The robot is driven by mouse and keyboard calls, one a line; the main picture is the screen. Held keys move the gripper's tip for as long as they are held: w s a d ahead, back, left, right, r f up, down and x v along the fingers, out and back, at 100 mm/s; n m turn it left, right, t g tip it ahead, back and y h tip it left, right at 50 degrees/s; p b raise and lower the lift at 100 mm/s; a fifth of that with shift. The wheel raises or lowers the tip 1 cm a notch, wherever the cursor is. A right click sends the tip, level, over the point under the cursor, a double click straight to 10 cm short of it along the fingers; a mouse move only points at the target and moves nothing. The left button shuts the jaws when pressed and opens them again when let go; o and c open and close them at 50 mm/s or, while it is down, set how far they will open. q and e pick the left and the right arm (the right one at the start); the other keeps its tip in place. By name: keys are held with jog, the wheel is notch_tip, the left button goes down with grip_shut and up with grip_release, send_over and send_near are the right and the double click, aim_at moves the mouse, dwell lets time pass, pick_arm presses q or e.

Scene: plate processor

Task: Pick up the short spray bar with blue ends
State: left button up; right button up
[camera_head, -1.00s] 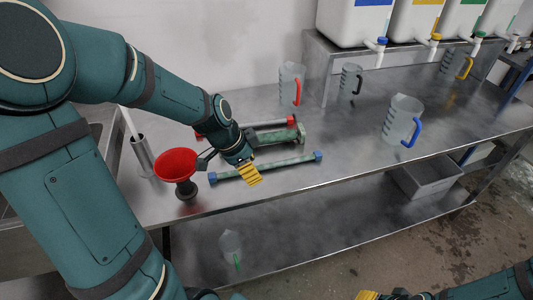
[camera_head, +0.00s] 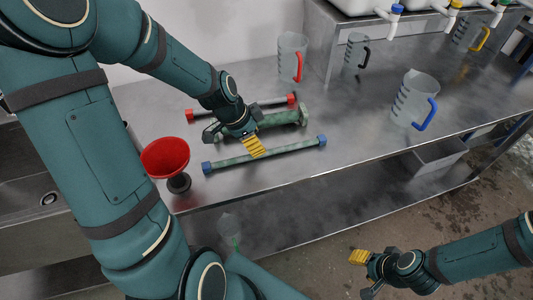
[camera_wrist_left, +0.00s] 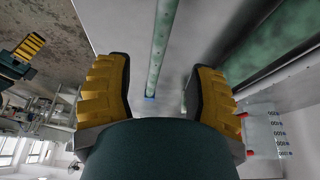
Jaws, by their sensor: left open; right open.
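The short spray bar with blue ends (camera_head: 290,149) is green and lies on the steel table, nearest the front edge. In the left wrist view the bar (camera_wrist_left: 161,45) runs lengthwise between the two yellow fingers, with one blue end in view; I see no finger touching it. My left gripper (camera_head: 234,146) is open and empty above the bars; in the head view its yellow finger overlaps the bar's far edge. The wrist view shows the left gripper (camera_wrist_left: 164,70) open. My right gripper (camera_head: 364,274) is open and empty, in front of the table.
A thicker green bar (camera_head: 285,119) and a red-ended bar (camera_head: 270,104) lie just behind. A red funnel (camera_head: 165,157) stands at the left. Jugs with red (camera_head: 291,58), black (camera_head: 355,54) and blue (camera_head: 412,100) handles stand farther right. The table between bars and blue-handled jug is clear.

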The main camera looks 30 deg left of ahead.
aim_at(267, 153)
pick_arm(q)
jog(key=shift+b+x, duration=0.5)
jog(key=shift+x, duration=3)
jog(key=shift+w+d+r, duration=0.1)
grip_shut()
